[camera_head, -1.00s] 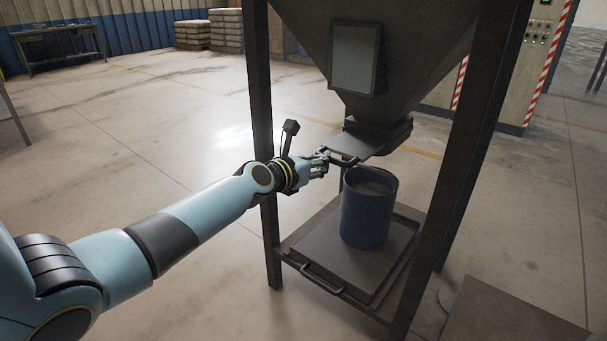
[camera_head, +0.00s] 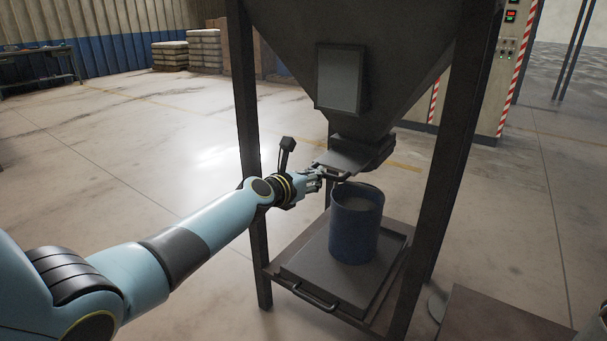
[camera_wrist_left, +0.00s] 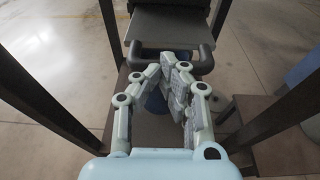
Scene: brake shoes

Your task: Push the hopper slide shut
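The hopper slide (camera_head: 352,158) is a dark flat plate under the hopper's outlet, jutting out toward my left arm. Its bar handle (camera_head: 331,175) is at the plate's near end; in the left wrist view the handle (camera_wrist_left: 207,60) lies across in front of the fingers. My left gripper (camera_head: 318,177) is at the handle, and its fingers (camera_wrist_left: 164,72) come together at the tips in the left wrist view. They hide the middle of the bar, so contact is not clear. I see nothing held between them. My right gripper is not in view.
The grey hopper (camera_head: 385,50) stands on dark legs. A blue bucket (camera_head: 354,235) with grey contents stands below the outlet on a tray (camera_head: 318,272) with a handle. A control cabinet (camera_head: 490,85) is behind. Open floor (camera_head: 110,150) lies to the left.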

